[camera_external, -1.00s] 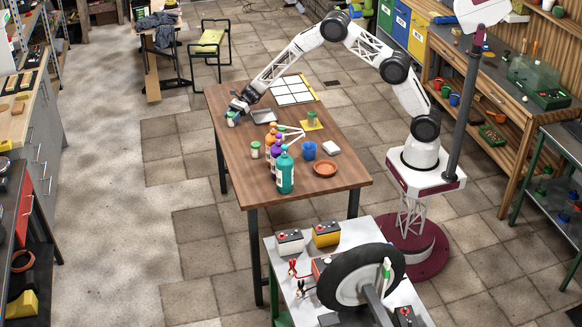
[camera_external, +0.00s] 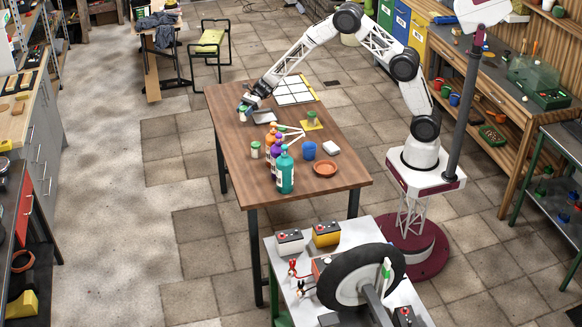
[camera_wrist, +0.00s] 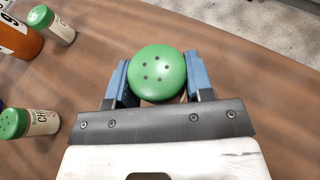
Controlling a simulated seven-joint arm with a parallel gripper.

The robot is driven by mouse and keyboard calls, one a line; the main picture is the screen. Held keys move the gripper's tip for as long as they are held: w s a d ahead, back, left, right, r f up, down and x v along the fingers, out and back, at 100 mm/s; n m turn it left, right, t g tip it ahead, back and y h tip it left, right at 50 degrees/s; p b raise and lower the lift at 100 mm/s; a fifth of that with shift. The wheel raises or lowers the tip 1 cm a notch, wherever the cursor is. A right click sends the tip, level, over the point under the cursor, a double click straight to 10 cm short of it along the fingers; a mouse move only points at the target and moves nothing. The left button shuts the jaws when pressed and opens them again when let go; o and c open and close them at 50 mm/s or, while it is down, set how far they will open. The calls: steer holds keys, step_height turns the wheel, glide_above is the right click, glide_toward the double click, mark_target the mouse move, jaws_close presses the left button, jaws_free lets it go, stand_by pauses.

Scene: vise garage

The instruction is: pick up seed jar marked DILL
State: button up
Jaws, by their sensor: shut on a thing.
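A seed jar with a green, holed lid (camera_wrist: 158,71) is between the blue fingers of my gripper (camera_wrist: 160,82) in the wrist view. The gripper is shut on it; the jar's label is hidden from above. In the external view my gripper (camera_external: 247,107) holds the jar (camera_external: 242,115) at the table's far left end. I cannot tell whether the jar still touches the table. Another green-lidded jar (camera_wrist: 30,123) at the wrist view's left edge has a label starting "CH". A further green-lidded jar (camera_wrist: 50,24) is at the upper left, its label unreadable.
Several bottles, including a teal one (camera_external: 285,172), stand mid-table on the wooden table (camera_external: 235,165). A blue cup (camera_external: 308,150), a terracotta saucer (camera_external: 325,169) and a jar on a yellow mat (camera_external: 311,121) are to the right.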

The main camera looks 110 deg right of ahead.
steer(key=s+a, duration=0.3)
steer(key=s, duration=0.5)
steer(key=shift+s+a+r, duration=0.15)
steer(key=shift+a+r, duration=0.25)
steer(key=shift+r, duration=0.05)
